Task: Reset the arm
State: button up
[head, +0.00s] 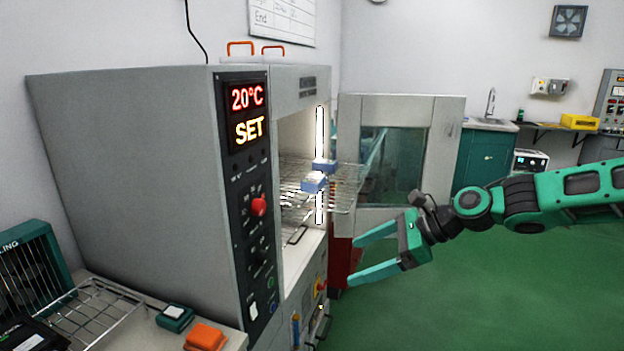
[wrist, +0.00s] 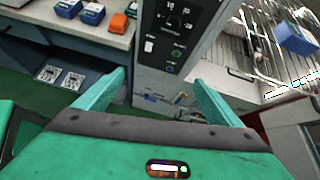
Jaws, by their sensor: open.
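My arm is green and black and reaches in from the right in the head view. My gripper (head: 352,260) is open and empty, in front of the burn-in oven (head: 140,170) and below the level of its rack. In the wrist view my gripper (wrist: 158,80) shows both fingers spread, with the oven's front panel beyond them. The oven door (head: 440,140) stands open. Blue-and-white units (head: 314,182) sit on a wire rack (head: 345,190) that sticks out of the oven; one also shows in the wrist view (wrist: 296,38).
The oven display (head: 248,115) reads 20°C SET. A bench (head: 235,338) at lower left holds an orange block (head: 205,337), a dark teal block (head: 175,318) and a wire tray (head: 95,315). Green floor (head: 480,290) is clear below my arm. A sink counter (head: 485,125) stands behind.

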jog(key=s+d+f+n+g+h, duration=0.2)
jog(key=s+d+f+n+h, duration=0.25)
jog(key=f, duration=0.55)
jog(key=s+d+f+n+g+h, duration=0.1)
jog(key=s+d+h, duration=0.15)
jog(key=d, duration=0.25)
jog(key=s+d+f+n+h, duration=0.1)
jog(key=s+d+f, duration=0.15)
jog(key=d, duration=0.25)
jog(key=s+d+r+n, duration=0.2)
jog(key=s+d+r, duration=0.1)
jog(key=s, duration=0.4)
jog(key=s+d+r+n+h, duration=0.1)
jog(key=s+d+r+n, duration=0.1)
jog(key=s+d+r, duration=0.2)
jog(key=s+d+r+n+h, duration=0.1)
jog(key=s+d+r+n, duration=0.2)
jog(key=s+d, duration=0.4)
jog(key=shift+s+d+r, duration=0.25)
jog(key=shift+s+r, duration=0.4)
jog(key=shift+s, duration=1)
